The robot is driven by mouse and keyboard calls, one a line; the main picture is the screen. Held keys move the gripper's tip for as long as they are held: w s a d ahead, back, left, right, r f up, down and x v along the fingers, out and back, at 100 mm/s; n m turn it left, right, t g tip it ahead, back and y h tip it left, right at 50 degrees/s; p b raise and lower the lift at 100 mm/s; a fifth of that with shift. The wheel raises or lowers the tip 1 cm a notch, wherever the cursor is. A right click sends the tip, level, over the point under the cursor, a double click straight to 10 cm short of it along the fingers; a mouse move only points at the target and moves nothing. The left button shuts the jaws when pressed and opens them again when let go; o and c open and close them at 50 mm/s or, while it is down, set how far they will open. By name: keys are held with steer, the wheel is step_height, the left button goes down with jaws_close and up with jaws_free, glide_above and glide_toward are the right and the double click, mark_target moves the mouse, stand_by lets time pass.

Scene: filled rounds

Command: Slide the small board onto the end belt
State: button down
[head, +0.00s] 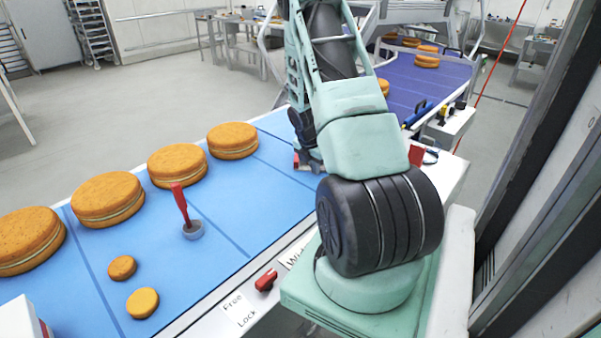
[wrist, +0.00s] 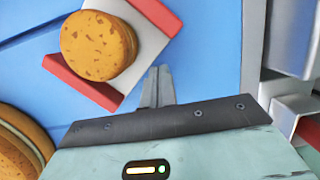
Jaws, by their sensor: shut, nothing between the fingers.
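The small board (wrist: 154,42) shows in the wrist view as a white plate with a red strip along two sides. A small round orange-brown cake (wrist: 98,45) sits on it. The board lies tilted in the picture on a blue surface. My gripper (wrist: 158,72) is shut and empty, with its fingertips close to the board's near white edge; I cannot tell whether they touch. In the head view my arm hides most of the gripper and board; a bit of red shows beside it. A purple belt (head: 435,82) runs behind my arm; I cannot tell if it is the end belt.
The blue belt (head: 262,205) carries several large filled cakes (head: 107,199) and two small rounds (head: 143,302). A red-handled tool (head: 181,205) stands on it. A red lever (head: 266,280) sits by the "Free" and "Lock" labels. A wall frame stands close at right.

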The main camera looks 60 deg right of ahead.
steer(key=d, duration=0.2)
steer(key=s+d+p, duration=0.1)
steer(key=d, duration=0.3)
steer(key=shift+s+d+p, duration=0.2)
steer(key=shift+s+p, duration=0.05)
steer(key=shift+p, duration=0.1)
steer(key=shift+a, duration=0.1)
stand_by(0.5)
